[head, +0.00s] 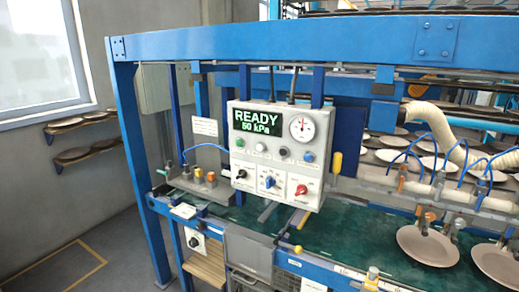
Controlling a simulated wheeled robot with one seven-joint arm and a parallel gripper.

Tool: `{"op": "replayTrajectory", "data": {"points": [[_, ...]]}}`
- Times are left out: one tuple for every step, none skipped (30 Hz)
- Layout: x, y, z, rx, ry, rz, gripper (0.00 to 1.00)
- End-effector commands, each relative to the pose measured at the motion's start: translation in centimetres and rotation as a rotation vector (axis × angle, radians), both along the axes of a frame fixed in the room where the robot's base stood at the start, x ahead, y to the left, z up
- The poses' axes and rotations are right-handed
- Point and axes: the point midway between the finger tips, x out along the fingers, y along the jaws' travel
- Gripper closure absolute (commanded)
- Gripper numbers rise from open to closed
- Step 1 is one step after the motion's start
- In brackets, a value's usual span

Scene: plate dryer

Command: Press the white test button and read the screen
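A light grey control box (279,125) hangs on the blue frame near the middle of the head view. Its dark screen (258,122) shows "READY" and "50 kPa" in green letters. Below the screen is a row of small round buttons. One pale button (261,147) looks white, but its label is too small to read. A blue button (308,156) is at the right end of the row. A round dial gauge (302,128) is at the upper right of the box. My gripper is not in view.
Lower on the box are a black knob (241,173), a blue selector (269,182) and a red switch (301,189). A blue beam (290,42) crosses above. Bare floor lies at lower left.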

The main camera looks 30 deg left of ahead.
Motion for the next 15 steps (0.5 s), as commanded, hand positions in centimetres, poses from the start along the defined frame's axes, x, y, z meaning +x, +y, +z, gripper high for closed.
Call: {"op": "replayTrajectory", "data": {"points": [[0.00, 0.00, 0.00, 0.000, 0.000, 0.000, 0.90], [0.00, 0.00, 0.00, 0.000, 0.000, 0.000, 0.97], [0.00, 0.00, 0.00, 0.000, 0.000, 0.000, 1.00], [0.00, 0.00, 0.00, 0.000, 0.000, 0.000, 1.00], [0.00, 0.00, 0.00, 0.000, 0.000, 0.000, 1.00], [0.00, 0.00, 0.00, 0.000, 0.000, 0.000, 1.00], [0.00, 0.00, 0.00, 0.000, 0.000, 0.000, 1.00], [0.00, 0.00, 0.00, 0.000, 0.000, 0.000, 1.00], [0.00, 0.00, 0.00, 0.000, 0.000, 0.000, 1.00], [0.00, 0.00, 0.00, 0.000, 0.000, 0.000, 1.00], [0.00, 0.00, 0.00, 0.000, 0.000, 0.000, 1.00], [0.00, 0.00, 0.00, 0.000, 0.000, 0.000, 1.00], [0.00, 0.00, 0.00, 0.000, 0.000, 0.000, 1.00], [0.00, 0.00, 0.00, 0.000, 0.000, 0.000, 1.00], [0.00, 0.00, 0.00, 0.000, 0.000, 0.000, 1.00]]}}
